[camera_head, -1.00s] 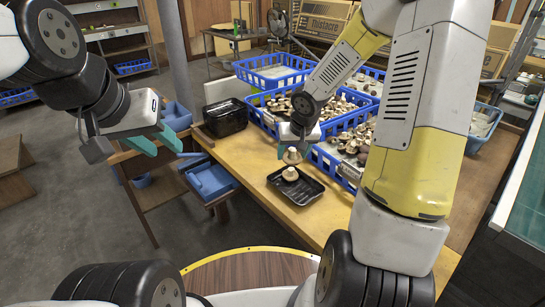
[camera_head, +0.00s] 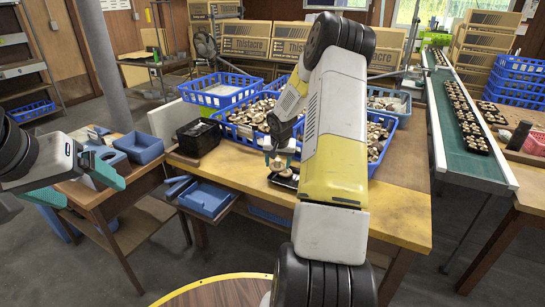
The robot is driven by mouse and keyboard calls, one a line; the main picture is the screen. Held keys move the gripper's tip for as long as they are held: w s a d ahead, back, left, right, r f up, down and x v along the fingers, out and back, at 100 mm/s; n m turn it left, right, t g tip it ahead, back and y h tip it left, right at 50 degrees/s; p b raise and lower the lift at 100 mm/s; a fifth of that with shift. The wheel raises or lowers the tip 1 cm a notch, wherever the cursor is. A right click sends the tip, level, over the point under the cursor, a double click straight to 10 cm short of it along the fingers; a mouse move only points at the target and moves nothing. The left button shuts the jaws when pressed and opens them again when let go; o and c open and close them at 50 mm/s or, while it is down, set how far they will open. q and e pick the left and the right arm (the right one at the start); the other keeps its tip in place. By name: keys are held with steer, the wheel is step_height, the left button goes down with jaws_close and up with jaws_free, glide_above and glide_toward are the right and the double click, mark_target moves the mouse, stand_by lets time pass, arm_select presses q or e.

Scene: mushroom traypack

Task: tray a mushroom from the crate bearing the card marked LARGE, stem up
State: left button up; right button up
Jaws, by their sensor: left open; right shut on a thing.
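My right gripper (camera_head: 280,151) is shut on a pale mushroom (camera_head: 277,163), held just above a small black tray (camera_head: 284,183) on the wooden table. The tray is partly hidden by my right arm; the tilt of the held mushroom's stem is too small to tell. Another mushroom appears to lie in the tray under it. One blue crate of mushrooms (camera_head: 231,129) stands behind the tray. A second blue crate of mushrooms (camera_head: 375,168) is partly covered by my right arm. No card marked LARGE can be read. My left gripper (camera_head: 80,182) is open and empty at the far left.
A black box (camera_head: 198,137) stands at the table's left end, beside a blue drawer bin (camera_head: 205,198). A green conveyor (camera_head: 468,150) with filled black trays runs at right. The table's front right is clear.

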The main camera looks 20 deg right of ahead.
steer(key=shift+m+h, duration=0.3)
steer(key=shift+m, duration=0.4)
steer(key=shift+w+d+f, duration=0.2)
steer(key=shift+d+f, duration=0.95)
steer(key=shift+f, duration=0.5)
steer(key=shift+w+d+f, duration=0.15)
steer(key=shift+d+f, duration=1)
steer(key=shift+f, duration=0.45)
steer(key=shift+w+d+f, duration=0.2)
steer(key=shift+d+f, duration=0.95)
steer(key=shift+f, duration=0.5)
steer(key=o, duration=1)
steer(key=v, duration=0.7)
steer(key=shift+r, duration=0.4)
steer(key=shift+a, duration=0.1)
